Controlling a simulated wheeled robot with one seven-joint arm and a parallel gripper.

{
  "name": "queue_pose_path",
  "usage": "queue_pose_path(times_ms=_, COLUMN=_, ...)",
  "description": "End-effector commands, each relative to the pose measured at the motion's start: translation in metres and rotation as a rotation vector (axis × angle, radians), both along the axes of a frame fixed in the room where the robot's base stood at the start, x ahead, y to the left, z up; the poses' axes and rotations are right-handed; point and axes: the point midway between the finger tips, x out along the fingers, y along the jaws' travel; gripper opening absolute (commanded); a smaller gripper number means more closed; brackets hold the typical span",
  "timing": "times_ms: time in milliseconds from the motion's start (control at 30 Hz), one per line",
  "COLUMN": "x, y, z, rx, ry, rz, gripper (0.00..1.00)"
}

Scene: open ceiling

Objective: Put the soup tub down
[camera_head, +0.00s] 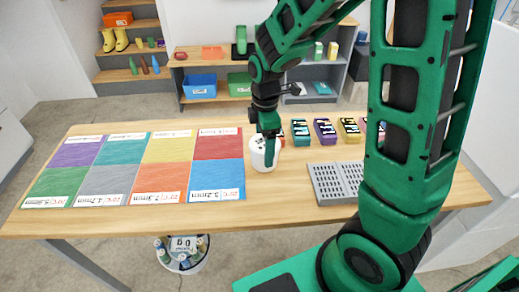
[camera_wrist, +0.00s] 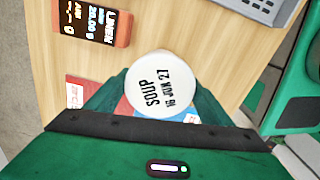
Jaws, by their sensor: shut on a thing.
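The soup tub (camera_wrist: 158,86) is a white round tub with "SOUP 16 JUN 27" in black on its top. In the wrist view it sits between the fingers of my gripper (camera_wrist: 150,95), which is shut on it. In the head view the tub (camera_head: 263,158) is at the middle of the wooden table (camera_head: 285,190), right of the coloured mats, with my gripper (camera_head: 268,150) over it. I cannot tell whether its base touches the table.
Coloured labelled mats (camera_head: 145,165) cover the table's left side. Several coloured labelled packs (camera_head: 325,131) stand along the back right. A grey slotted rack (camera_head: 337,182) lies right of the tub. Bare wood shows between tub and rack and along the front. A bin (camera_head: 183,255) stands below.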

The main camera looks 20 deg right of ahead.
Motion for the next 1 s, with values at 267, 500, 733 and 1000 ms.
queue_pose_path(times_ms=267, x=-0.004, y=0.005, z=0.044, rx=0.002, ry=-0.004, rz=0.003, gripper=0.32)
queue_pose_path(times_ms=500, x=-0.042, y=0.041, z=0.073, rx=0.001, ry=-0.005, rz=0.005, gripper=0.32)
queue_pose_path(times_ms=733, x=-0.07, y=0.066, z=0.096, rx=0.0, ry=-0.004, rz=0.002, gripper=0.32)
queue_pose_path(times_ms=1000, x=-0.084, y=0.079, z=0.107, rx=0.001, ry=-0.002, rz=0.001, gripper=0.32)
